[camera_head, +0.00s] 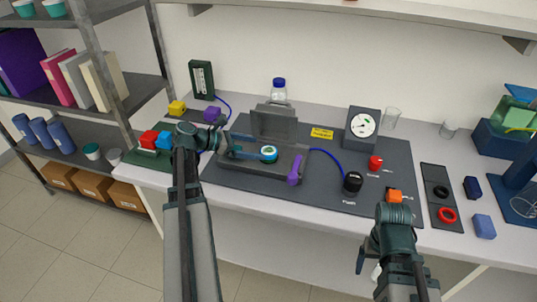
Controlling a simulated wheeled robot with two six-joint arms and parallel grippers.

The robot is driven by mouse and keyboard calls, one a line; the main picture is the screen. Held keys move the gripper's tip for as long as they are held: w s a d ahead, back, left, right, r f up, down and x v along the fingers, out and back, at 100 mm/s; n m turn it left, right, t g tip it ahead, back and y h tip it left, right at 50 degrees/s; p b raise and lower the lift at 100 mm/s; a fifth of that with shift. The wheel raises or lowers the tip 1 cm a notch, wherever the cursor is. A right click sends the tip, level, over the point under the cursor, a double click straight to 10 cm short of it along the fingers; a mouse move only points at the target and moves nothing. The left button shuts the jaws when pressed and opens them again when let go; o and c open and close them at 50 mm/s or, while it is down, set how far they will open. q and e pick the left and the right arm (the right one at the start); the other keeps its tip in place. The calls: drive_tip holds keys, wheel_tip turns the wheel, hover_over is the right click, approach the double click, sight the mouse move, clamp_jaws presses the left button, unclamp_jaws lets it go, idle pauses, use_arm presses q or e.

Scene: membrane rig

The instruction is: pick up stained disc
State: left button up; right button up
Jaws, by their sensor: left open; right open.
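The stained disc (269,153), pale with a blue-green patch, lies in the grey open-lidded holder (272,125) on the dark rig board. My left gripper (257,149) reaches in from the left, its blue-tinted fingers open and pointing at the disc. The fingertips are close to the disc's left side; I cannot tell whether they touch it. A purple lever (295,170) stands at the holder's right. My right gripper (394,213) is at the lower right, in front of the bench edge, away from the disc; its fingers are mostly hidden.
A black knob (352,182), red button (375,162) and gauge (362,128) stand right of the holder, with a blue tube between. Red and black rings lie on a dark strip (440,198). Coloured blocks sit at left near my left arm. A bottle (279,90) stands behind.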

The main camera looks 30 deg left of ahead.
sight(269, 151)
use_arm(q)
drive_tip(key=b+x, duration=0.1)
drive_tip(key=x, duration=0.3)
drive_tip(key=shift+s+f, duration=0.1)
drive_tip(key=shift+f, duration=0.05)
use_arm(e)
drive_tip(key=shift+f, duration=0.95)
use_arm(q)
drive_tip(key=shift+c, duration=0.2)
drive_tip(key=c, duration=1.3)
drive_tip(key=shift+o, duration=0.2)
use_arm(e)
drive_tip(key=shift+r, duration=0.1)
